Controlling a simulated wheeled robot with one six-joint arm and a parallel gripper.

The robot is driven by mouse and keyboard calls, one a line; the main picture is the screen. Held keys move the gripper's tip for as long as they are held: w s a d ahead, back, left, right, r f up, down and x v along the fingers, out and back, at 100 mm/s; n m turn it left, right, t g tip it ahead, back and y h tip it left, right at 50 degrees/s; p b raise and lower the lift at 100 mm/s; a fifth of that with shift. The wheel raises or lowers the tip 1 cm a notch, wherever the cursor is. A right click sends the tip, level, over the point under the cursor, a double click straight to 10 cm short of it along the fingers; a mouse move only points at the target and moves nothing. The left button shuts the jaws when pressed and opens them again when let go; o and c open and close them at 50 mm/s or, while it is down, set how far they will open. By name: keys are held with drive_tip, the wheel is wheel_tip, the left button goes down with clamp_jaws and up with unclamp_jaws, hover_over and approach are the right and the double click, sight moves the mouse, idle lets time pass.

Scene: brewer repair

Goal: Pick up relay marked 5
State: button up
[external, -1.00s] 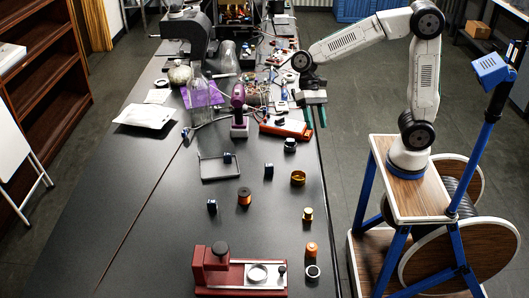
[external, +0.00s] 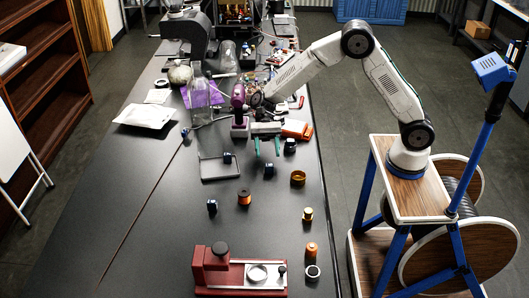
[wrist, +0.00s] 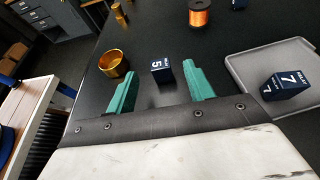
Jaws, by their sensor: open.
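The relay marked 5 (wrist: 162,71) is a small dark blue block with a white 5 on its face. In the wrist view it lies on the black table just beyond and between my green fingertips. In the external view it is the small block (external: 269,169) right of the grey tray. My gripper (external: 267,150) is open and empty, pointing down at the table behind the relay. Its two fingers (wrist: 161,76) are apart in the wrist view, with no contact visible.
A relay marked 7 (wrist: 288,87) sits in the grey tray (wrist: 245,66) to the right. A gold ring (wrist: 114,62) is close on the left. A copper spool (wrist: 199,15) and another blue block (wrist: 238,4) lie farther off. A red fixture (external: 215,272) stands at the front.

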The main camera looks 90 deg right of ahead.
sight(270, 166)
drive_tip(key=x, duration=0.4)
drive_tip(key=shift+s+a+f, duration=0.1)
drive_tip(key=shift+a+f, duration=0.05)
drive_tip(key=shift+f, duration=0.1)
drive_tip(key=c, duration=1)
drive_tip(key=shift+c, duration=0.2)
drive_tip(key=shift+r, duration=0.15)
